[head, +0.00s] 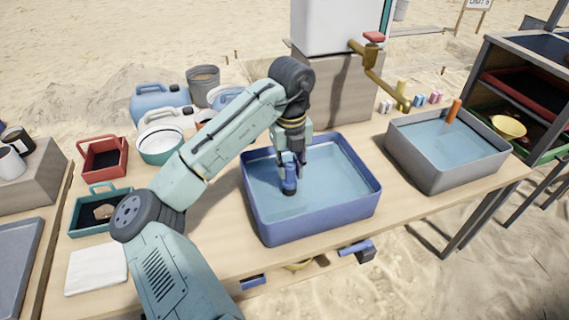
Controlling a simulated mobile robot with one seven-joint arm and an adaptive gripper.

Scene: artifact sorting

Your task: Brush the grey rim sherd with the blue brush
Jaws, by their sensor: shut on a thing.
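My gripper (291,161) points down over the blue basin (312,232), which holds water. It is shut on the blue brush (289,178), whose dark lower end is at or in the water. I cannot tell whether the brush touches anything below. The grey rim sherd is not distinguishable in this view. A small brownish piece (104,212) lies in the teal tray (84,226) at the left; I cannot tell whether it is a sherd.
A grey basin (440,176) of water with an orange-handled thing (453,111) stands right. A brass tap (368,68) rises behind the blue basin. A red tray (88,166), white cloth (97,270) and teal bowl (160,151) are left. Bare tabletop shows in front.

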